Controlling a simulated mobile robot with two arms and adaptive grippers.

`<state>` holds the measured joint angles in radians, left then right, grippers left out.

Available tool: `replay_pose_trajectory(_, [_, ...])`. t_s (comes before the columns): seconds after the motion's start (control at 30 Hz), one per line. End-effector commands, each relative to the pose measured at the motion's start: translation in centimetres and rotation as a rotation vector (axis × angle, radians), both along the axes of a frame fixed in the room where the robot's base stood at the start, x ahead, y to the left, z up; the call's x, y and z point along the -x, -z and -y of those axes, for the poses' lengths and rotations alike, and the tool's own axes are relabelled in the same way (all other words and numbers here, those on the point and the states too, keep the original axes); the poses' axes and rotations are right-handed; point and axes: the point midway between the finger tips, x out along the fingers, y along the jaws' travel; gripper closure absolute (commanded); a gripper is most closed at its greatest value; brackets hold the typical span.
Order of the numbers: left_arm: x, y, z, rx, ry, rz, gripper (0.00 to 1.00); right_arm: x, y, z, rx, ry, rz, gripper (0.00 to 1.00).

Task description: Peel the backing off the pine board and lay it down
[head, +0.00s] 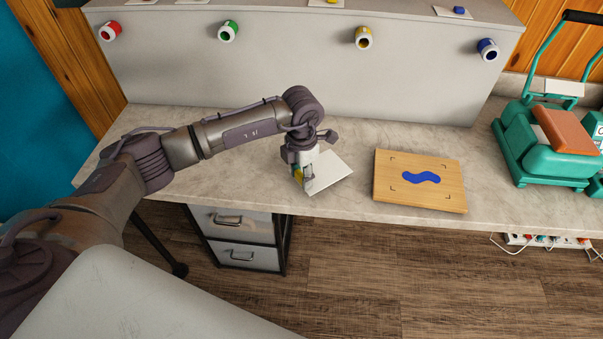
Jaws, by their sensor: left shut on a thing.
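The pine board (440,202) lies flat on the counter, right of my left gripper. A blue wavy shape (420,178) lies on it between dark corner marks. My left gripper (304,183) points down over the counter's front part, apart from the board. It is shut on a pale white sheet (333,170), which I take to be the backing. The sheet extends to the right of the fingers, at or just above the counter; I cannot tell if it touches. My right gripper is not in view.
The counter (230,175) has free room left of the gripper. A teal heat press (545,145) stands at the right. A grey panel behind carries red (110,31), green (228,31), yellow (364,38) and blue (488,49) rolls. Drawers (240,237) stand below the counter.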

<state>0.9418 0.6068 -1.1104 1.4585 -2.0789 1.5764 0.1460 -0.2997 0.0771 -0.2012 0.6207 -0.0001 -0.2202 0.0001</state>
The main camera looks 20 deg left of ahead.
Motion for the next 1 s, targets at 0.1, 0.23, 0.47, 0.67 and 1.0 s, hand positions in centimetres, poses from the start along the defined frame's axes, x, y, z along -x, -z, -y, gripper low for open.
replay_pose_trajectory(0.1, [0.0,0.8,0.0,0.000,-0.001,0.000,1.00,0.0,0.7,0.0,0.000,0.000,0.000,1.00])
replay_pose_trajectory(0.23, [0.0,1.2,0.0,0.000,-0.001,0.000,1.00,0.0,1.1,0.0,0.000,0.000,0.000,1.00])
replay_pose_trajectory(0.47, [0.0,1.1,0.0,0.000,-0.001,0.000,1.00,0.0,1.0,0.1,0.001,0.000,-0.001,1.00])
replay_pose_trajectory(0.67, [0.0,1.1,0.0,0.000,-0.001,0.000,1.00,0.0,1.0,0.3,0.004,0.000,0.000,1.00])
replay_pose_trajectory(1.0, [0.0,2.3,0.0,0.000,-0.001,0.000,1.00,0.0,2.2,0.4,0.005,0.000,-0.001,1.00])
